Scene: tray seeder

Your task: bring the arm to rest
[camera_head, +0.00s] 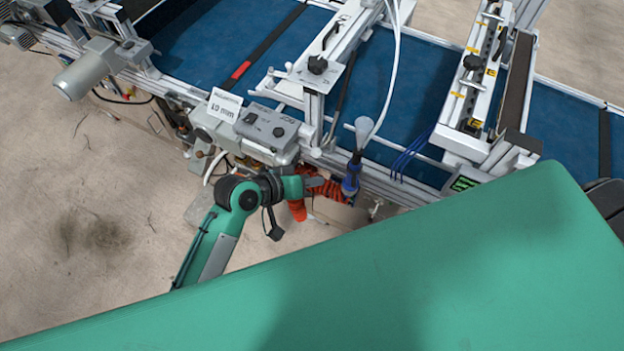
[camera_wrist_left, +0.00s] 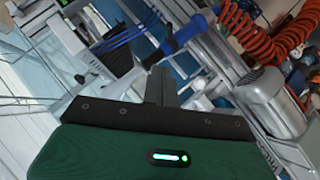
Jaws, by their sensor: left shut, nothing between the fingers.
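My left arm comes in from the lower left in the head view, green and grey. Its gripper (camera_head: 318,183) is shut and empty in front of the machine's near side rail. In the left wrist view its closed dark fingers (camera_wrist_left: 161,88) point at the machine, with nothing between them. A blue-handled tool (camera_head: 350,182) with a grey cone-shaped top stands just right of the fingertips. It also shows in the wrist view (camera_wrist_left: 188,34), just beyond the fingertips; I cannot tell whether they touch it. My right gripper is not in view.
An orange coiled hose (camera_head: 297,208) hangs close beside the gripper. The seeder's blue belt (camera_head: 410,75) and grey control box (camera_head: 268,127) lie behind it. A motor (camera_head: 88,70) juts out at left. Bare floor (camera_head: 70,210) is free at lower left. My green body covers the lower right.

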